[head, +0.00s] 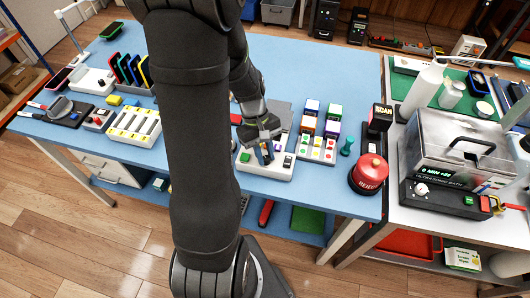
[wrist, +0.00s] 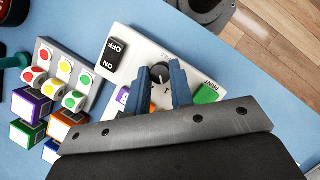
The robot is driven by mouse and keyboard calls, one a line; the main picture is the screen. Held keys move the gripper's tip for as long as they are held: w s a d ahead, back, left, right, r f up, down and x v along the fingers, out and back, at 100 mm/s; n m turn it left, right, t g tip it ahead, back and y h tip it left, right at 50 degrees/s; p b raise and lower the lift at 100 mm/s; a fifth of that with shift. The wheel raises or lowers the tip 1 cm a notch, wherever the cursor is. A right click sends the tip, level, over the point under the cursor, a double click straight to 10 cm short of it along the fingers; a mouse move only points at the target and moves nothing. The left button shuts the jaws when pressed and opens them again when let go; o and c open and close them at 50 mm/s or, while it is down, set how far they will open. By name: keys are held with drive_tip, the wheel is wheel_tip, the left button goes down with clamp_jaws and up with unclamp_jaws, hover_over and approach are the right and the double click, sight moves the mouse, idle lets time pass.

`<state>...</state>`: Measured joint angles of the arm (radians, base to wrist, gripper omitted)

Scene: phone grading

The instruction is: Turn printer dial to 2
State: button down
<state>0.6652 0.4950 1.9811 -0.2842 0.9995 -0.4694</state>
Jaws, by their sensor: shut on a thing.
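The label printer (wrist: 130,65) is a white box with a black ON/OFF rocker switch (wrist: 115,55), a dark round dial (wrist: 160,73) and a green PRINT button (wrist: 207,94). In the head view the printer (head: 274,172) stands near the front edge of the blue table. My gripper (wrist: 160,76) is over the printer, its two blue fingers on either side of the dial and shut on it. A mark like a 1 shows beside the dial; the fingers hide the other marks, and the dial's setting cannot be read.
In the head view a red dome button (head: 368,172) stands to the right, and a white slotted rack (head: 133,125) to the left.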

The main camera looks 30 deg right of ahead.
drive_tip(key=shift+m, duration=0.4)
drive_tip(key=m+y, duration=0.1)
drive_tip(key=m, duration=0.2)
drive_tip(key=shift+d+y, duration=0.15)
drive_tip(key=shift+y, duration=0.15)
drive_tip(key=m+t+y, duration=0.1)
drive_tip(key=m, duration=0.3)
drive_tip(key=shift+s+m, duration=0.1)
drive_tip(key=shift+m, duration=0.2)
drive_tip(key=shift+m+y, duration=0.3)
drive_tip(key=c, duration=1.3)
unclamp_jaws()
drive_tip(key=v, duration=1.7)
drive_tip(key=shift+s+d+r, duration=0.1)
drive_tip(key=shift+r, duration=0.2)
